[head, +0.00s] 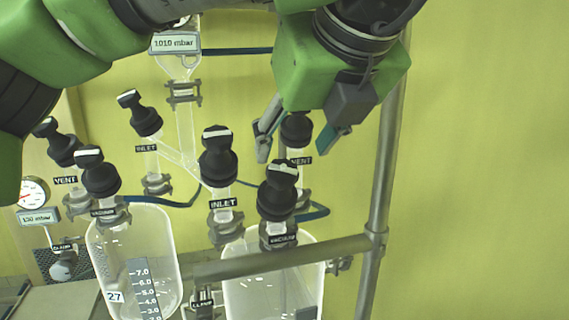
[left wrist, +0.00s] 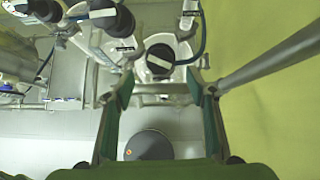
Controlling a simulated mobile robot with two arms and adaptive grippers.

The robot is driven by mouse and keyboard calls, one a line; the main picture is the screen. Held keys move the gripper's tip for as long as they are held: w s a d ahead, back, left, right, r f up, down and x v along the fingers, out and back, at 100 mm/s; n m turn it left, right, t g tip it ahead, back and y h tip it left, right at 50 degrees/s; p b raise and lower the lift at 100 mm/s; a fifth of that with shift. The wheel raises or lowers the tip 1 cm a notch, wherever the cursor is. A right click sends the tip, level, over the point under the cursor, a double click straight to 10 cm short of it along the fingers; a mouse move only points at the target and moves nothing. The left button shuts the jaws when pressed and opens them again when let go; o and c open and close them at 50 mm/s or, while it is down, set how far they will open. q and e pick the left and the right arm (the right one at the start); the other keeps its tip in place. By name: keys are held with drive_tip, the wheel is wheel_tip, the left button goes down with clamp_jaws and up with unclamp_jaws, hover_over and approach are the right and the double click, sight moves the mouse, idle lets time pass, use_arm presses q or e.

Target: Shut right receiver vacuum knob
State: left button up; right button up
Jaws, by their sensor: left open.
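The right receiver vacuum knob (head: 277,192) is black with a white stripe, above a VACUUM label on the right glass receiver (head: 270,295). In the left wrist view, a black knob (left wrist: 159,61), apparently this one, shows between the fingers, its stripe running diagonally. My left gripper (head: 294,146) is open and empty, fingers pointing down, above the right receiver's knobs. In the head view its fingers appear above and behind the vacuum knob, around the partly hidden vent knob (head: 296,130). No contact is clear. The open fingers also show in the left wrist view (left wrist: 160,90).
The right inlet knob (head: 218,155) stands just left of the vacuum knob. A metal rail (head: 290,258) crosses in front of the right receiver and meets an upright post (head: 380,190). The left receiver (head: 135,255) has its own knobs. The wall side at right is clear.

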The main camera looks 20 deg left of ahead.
sight(283, 168)
use_arm(q)
drive_tip(key=p+x, duration=0.1)
drive_tip(key=x, duration=0.7)
drive_tip(key=shift+w+a+f+p, duration=0.1)
drive_tip(key=shift+p, duration=0.2)
drive_tip(key=c, duration=1.1)
